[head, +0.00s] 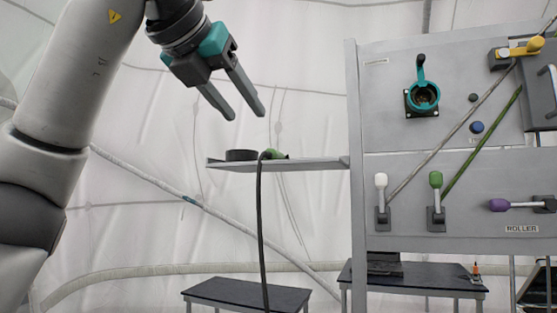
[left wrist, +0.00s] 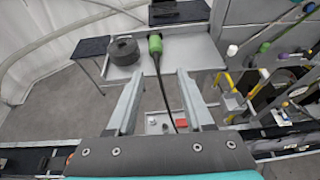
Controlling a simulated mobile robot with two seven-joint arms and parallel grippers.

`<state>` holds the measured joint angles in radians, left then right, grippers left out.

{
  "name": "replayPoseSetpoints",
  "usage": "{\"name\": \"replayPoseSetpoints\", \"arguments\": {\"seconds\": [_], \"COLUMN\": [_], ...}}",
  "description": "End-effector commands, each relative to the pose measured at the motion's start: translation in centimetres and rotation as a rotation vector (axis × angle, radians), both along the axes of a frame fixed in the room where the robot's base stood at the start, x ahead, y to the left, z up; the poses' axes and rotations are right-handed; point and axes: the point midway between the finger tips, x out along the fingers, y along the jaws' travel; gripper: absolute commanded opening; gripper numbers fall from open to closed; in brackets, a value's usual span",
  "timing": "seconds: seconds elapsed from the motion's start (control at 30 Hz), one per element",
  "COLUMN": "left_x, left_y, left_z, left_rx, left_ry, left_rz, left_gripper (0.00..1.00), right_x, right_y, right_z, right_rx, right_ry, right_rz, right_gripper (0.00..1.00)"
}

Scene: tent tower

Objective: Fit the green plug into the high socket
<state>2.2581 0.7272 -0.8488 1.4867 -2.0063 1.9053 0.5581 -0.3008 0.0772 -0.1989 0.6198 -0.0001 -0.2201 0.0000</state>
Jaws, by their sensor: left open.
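The green plug (head: 274,154) lies on a small grey shelf (head: 310,164) on the left side of the panel. Its black cable (head: 261,220) hangs over the shelf's front edge. The plug also shows in the left wrist view (left wrist: 155,44), beyond my fingertips and between their lines. My left gripper (head: 247,116) is open and empty, above the shelf and apart from the plug. The high socket (head: 424,97) is a teal round socket high on the grey panel, with its teal lid (head: 421,70) swung up and its dark opening showing. My right gripper is not in view.
A black round ring-like object (head: 241,155) sits on the shelf just left of the plug. The panel (head: 385,130) carries several levers, including a white one (head: 381,182) and a green one (head: 435,182). Dark tables (head: 245,294) stand low behind. Air left of the shelf is open.

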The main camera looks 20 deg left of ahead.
Motion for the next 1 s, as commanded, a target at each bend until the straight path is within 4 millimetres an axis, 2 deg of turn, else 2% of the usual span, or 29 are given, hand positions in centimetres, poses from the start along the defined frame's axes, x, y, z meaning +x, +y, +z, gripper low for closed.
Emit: {"name": "replayPoseSetpoints", "arguments": {"seconds": [0.07,0.13,0.5,0.83,1.0], "left_x": [-0.4,0.1,6.9,9.6,12.1], "left_y": [0.7,1.0,1.3,1.3,1.3], "left_z": [0.2,0.0,-2.7,-3.7,-4.3], "left_rx": [-0.004,-0.004,-0.003,-0.003,-0.004], "left_ry": [0.001,0.004,0.006,0.004,0.006], "left_rz": [0.030,0.037,0.034,0.033,0.033], "left_gripper": [0.52,0.52,0.52,0.52,0.52], "right_x": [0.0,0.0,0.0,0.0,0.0], "right_y": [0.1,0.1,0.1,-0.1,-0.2], "right_z": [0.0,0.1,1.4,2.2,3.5], "right_rx": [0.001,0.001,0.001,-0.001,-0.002], "right_ry": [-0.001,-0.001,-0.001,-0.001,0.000], "right_rz": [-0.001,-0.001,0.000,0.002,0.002], "right_gripper": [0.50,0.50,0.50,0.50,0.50]}}
